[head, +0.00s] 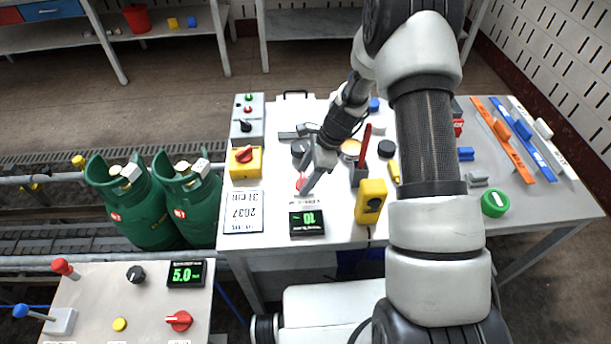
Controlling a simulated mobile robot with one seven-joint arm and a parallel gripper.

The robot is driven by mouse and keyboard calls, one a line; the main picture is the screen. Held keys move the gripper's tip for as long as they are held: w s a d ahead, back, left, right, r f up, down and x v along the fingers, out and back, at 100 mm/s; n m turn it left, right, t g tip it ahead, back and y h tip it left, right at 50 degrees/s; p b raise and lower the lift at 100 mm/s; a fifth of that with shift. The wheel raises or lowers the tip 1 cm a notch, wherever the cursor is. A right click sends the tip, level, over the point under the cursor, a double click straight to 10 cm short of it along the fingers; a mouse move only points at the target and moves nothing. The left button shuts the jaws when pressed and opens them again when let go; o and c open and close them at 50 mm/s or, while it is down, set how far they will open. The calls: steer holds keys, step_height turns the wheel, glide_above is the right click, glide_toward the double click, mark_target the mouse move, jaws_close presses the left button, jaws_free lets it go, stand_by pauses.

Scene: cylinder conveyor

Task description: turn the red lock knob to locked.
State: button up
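A red knob (245,155) sits on a yellow box (243,168) at the left edge of the table. Another red knob (180,320) with a pale pointer mark is on the grey panel at the lower left. No label readable here shows which is the lock knob. My gripper (304,190) points down over the middle-left of the table, right of the yellow box and apart from it. A small red part (300,183) shows beside its fingers, partly hidden. The finger gap is too small to judge.
Two green gas cylinders (130,205) stand left of the table (270,262). Near my gripper are a display reading 10 (307,222), a white card (243,212), a red-handled lever (364,150) and a yellow meter (371,200). My arm hides part of the tabletop.

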steer(key=c, duration=0.7)
steer(key=shift+n, duration=0.3)
steer(key=n, duration=0.1)
steer(key=n+g+b, duration=0.1)
steer(key=n, duration=0.1)
steer(key=shift+w+f+g+b, duration=0.1)
steer(key=shift+w+g+b, duration=0.1)
steer(key=shift+g+b, duration=0.1)
steer(key=n+g+h+b, duration=0.1)
steer(key=n, duration=0.3)
steer(key=shift+w+a, duration=0.1)
steer(key=n+b, duration=0.1)
steer(key=n, duration=0.1)
steer(key=n+g+h+b, duration=0.1)
steer(key=n, duration=0.2)
steer(key=shift+a+n+h, duration=0.15)
steer(key=shift+n+h, duration=0.15)
steer(key=n+h, duration=0.1)
steer(key=n, duration=0.1)
steer(key=n+b, duration=0.1)
steer(key=n, duration=0.1)
steer(key=shift+w+a+n+g+h, duration=0.1)
steer(key=shift+a+n+g+h, duration=0.05)
steer(key=shift+n+g+h, duration=0.2)
steer(key=o, duration=1)
